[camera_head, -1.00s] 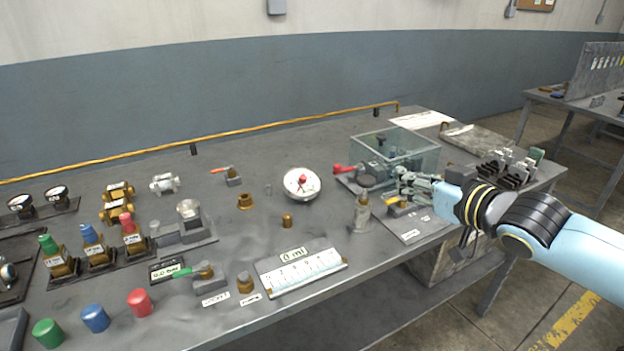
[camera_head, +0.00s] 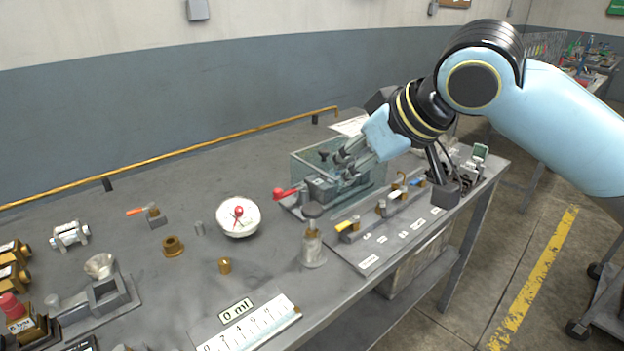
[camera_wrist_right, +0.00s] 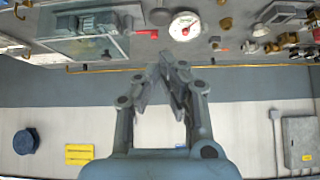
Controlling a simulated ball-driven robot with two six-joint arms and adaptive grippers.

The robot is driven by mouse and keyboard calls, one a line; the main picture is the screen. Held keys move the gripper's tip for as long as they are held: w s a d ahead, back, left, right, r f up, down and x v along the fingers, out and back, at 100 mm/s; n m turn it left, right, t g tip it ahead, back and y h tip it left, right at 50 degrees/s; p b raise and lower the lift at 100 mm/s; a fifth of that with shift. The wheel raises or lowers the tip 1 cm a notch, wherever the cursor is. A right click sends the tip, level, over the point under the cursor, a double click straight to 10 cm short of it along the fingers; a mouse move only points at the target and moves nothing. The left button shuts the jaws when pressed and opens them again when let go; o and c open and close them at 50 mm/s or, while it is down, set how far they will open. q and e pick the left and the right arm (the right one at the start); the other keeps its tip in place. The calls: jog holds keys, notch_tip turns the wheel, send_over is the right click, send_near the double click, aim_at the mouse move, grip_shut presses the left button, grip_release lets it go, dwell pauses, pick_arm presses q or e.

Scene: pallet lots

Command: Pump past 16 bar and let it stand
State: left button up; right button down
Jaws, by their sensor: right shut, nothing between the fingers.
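A white round gauge (camera_head: 238,217) with red at its middle stands on the bench; its reading is too small to tell. It also shows in the right wrist view (camera_wrist_right: 185,26). A clear-walled tank (camera_head: 304,165) holds a grey block, with a red-ended lever (camera_head: 285,192) sticking out on its left; the lever also shows in the wrist view (camera_wrist_right: 146,33). A strip of small valves (camera_head: 350,226) with a yellow handle lies in front of the tank. My right gripper (camera_head: 345,164) is shut and empty, over the tank in the head view. My left gripper is out of view.
A grey cylinder with a dark cap (camera_head: 313,245) stands before the tank. A brass fitting (camera_head: 224,266), a ruled 0 ml plate (camera_head: 248,326) and an orange-handled valve (camera_head: 153,216) lie further left.

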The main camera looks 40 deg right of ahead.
jog(key=w+r, duration=0.1)
jog(key=r, duration=0.1)
send_over(315, 208)
jog(key=shift+t, duration=0.3)
notch_tip(315, 208, down, 7)
jog(key=shift+w+a+f+b, duration=0.1)
jog(key=shift+w+f+b, duration=0.1)
jog(key=shift+b, duration=0.2)
jog(key=shift+s+f, duration=0.2)
jog(key=shift+f, duration=1.6)
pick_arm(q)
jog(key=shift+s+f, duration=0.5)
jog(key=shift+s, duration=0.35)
pick_arm(e)
jog(key=shift+f, duration=0.1)
